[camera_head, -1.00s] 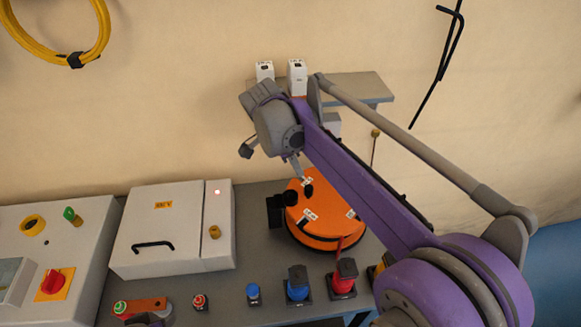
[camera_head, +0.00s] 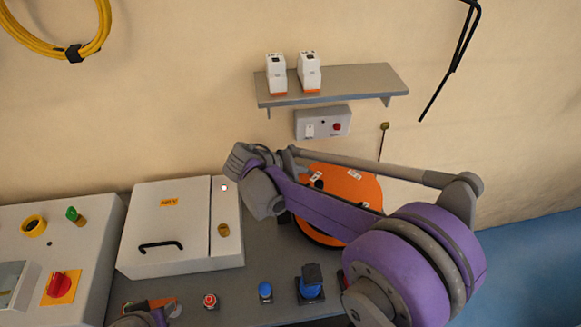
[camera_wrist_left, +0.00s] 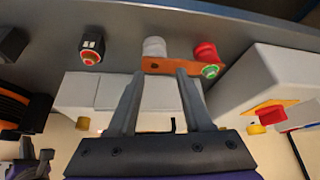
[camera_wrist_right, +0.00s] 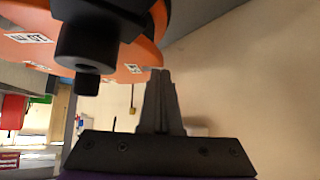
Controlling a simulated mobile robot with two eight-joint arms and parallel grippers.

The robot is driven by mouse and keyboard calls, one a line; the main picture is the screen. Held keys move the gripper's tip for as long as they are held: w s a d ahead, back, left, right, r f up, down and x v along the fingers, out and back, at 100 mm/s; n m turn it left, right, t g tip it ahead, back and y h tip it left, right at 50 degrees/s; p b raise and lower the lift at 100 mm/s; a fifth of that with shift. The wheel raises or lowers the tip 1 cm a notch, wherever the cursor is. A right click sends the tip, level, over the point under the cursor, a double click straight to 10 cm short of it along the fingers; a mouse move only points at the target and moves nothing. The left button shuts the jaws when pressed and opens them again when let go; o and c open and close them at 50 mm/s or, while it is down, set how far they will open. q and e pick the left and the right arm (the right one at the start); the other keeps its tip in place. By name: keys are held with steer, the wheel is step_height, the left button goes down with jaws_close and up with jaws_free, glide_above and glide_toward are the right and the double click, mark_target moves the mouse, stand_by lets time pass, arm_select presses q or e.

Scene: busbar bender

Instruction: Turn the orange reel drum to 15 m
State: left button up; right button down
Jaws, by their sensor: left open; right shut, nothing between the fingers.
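The orange reel drum (camera_head: 352,187) lies on the grey bench at the right, partly hidden behind my right arm. It bears white labels, too small to read surely. In the right wrist view the drum (camera_wrist_right: 138,58) fills the upper left, with a black knob (camera_wrist_right: 86,42) standing out from it. My right gripper (camera_wrist_right: 160,74) is shut and empty, its tips close to the drum's edge; I cannot tell whether they touch. The head view hides its fingers behind the wrist. My left gripper (camera_wrist_left: 160,74) is open and empty, near an orange plate (camera_wrist_left: 165,66) with push buttons.
A white box (camera_head: 165,230) with a black handle stands left of the drum. A shelf (camera_head: 350,84) with two white devices and a grey switch box (camera_head: 322,123) are on the wall behind.

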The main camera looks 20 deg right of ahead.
mark_target(317, 163)
steer(key=shift+w+d+f, duration=0.15)
steer(key=shift+d+f, duration=0.35)
steer(key=d+m+g, duration=0.1)
steer(key=w+d+m+g, duration=0.1)
steer(key=d+m+g, duration=0.1)
steer(key=d+m, duration=0.1)
steer(key=shift+w+g+h, duration=0.3)
steer(key=shift+w, duration=0.1)
arm_select(q)
steer(key=shift+w+r, duration=0.1)
steer(key=shift+r, duration=0.2)
arm_select(e)
steer(key=shift+a, duration=0.1)
arm_select(q)
steer(key=shift+r+p, duration=0.15)
steer(key=shift+p, duration=0.15)
arm_select(e)
steer(key=shift+r, duration=0.2)
